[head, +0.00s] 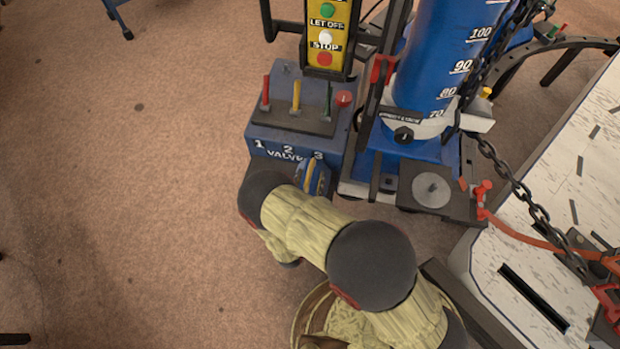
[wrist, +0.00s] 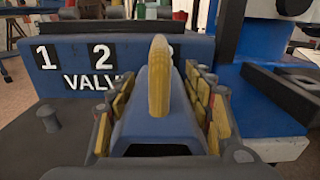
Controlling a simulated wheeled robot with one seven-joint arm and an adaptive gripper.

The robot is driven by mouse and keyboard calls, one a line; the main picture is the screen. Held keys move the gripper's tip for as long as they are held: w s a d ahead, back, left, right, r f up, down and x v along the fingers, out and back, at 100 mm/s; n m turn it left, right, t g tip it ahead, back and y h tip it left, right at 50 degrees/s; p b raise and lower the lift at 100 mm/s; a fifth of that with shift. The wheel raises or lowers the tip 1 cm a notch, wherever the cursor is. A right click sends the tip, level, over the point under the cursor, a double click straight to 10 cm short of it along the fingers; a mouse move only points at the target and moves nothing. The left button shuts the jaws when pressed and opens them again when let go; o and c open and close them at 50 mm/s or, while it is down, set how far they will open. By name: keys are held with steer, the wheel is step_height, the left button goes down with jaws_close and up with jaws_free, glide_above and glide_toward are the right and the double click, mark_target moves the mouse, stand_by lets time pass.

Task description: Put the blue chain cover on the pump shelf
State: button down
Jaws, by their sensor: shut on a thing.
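The blue chain cover (wrist: 157,115), with a yellow upright fin, sits between the yellow-padded fingers of my gripper (wrist: 160,112) in the wrist view. My gripper is shut on it, one finger on each side. In the head view a small blue and yellow part of the cover (head: 316,176) shows at the front of the valve box, past the end of my arm, which hides most of the gripper. A dark flat surface (wrist: 22,135) lies below left in the wrist view. I cannot tell whether it is the pump shelf, or whether the cover touches anything beneath.
The blue valve box (head: 262,138) with coloured levers stands directly ahead. A blue pump column (head: 445,50) with hanging chain (head: 530,205) stands to its right, with a dark plate and grey disc (head: 432,190). A white frame bench (head: 560,190) is at the right. Floor at left is clear.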

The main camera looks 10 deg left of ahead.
steer(key=c, duration=0.8)
jaws_free()
steer(key=shift+o, duration=0.2)
steer(key=s+a+p, duration=0.1)
steer(key=s+p, duration=0.3)
steer(key=s, duration=0.8)
